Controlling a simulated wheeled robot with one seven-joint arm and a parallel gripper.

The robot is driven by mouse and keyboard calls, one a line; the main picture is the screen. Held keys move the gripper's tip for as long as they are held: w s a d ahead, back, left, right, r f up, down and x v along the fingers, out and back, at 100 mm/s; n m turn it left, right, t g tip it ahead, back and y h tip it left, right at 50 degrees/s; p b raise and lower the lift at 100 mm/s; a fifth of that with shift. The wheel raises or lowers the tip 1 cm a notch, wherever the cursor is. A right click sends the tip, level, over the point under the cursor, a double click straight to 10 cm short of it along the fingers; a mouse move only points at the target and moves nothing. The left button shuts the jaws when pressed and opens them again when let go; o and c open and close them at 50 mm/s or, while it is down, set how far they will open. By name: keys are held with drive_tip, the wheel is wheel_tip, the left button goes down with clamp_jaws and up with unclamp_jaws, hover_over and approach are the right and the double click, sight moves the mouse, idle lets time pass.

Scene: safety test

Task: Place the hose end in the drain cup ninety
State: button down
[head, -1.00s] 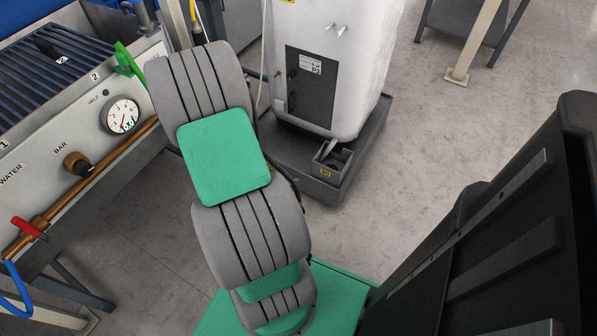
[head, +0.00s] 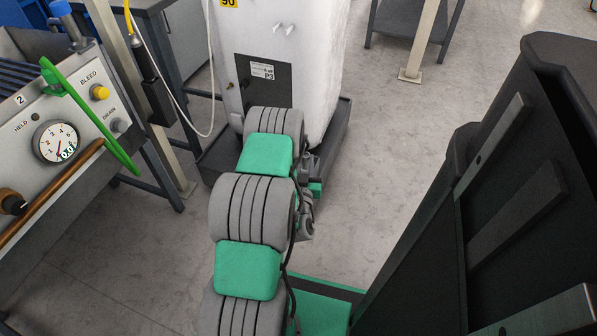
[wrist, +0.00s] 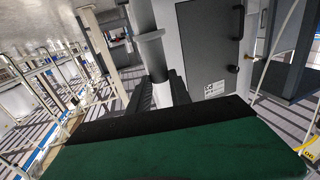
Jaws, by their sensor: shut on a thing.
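In the wrist view the two dark fingers of my gripper (wrist: 160,95) are closed around a pale grey, tube-like piece, which I take to be the hose end (wrist: 149,40). In the head view my gripper and the hose end are hidden behind my arm. The drain cup ninety cannot be made out now; my arm covers that side of the machine's base in the head view.
The white machine (head: 325,60) stands on a dark base (head: 215,162). A thin pale hose (head: 211,85) hangs at its left. A bench panel with a gauge (head: 56,141) and a green lever (head: 92,118) is at left. Open floor (head: 400,130) lies right of the machine.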

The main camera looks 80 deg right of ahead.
drive_tip(key=d, duration=0.1)
drive_tip(key=w+d+f+b, duration=0.1)
drive_tip(key=w+d+f, duration=0.1)
drive_tip(key=shift+d+f, duration=0.1)
drive_tip(key=shift+d, duration=0.1)
drive_tip(key=w+d+f+b, duration=0.2)
drive_tip(key=d+f+b, duration=0.2)
drive_tip(key=f, duration=0.5)
drive_tip(key=shift+w+d+b, duration=0.25)
drive_tip(key=shift+d+b, duration=0.1)
drive_tip(key=shift+b, duration=0.1)
drive_tip(key=c, duration=1.6)
unclamp_jaws()
drive_tip(key=shift+c, duration=0.2)
drive_tip(key=o, duration=0.5)
drive_tip(key=shift+c, duration=0.2)
drive_tip(key=shift+r, duration=0.2)
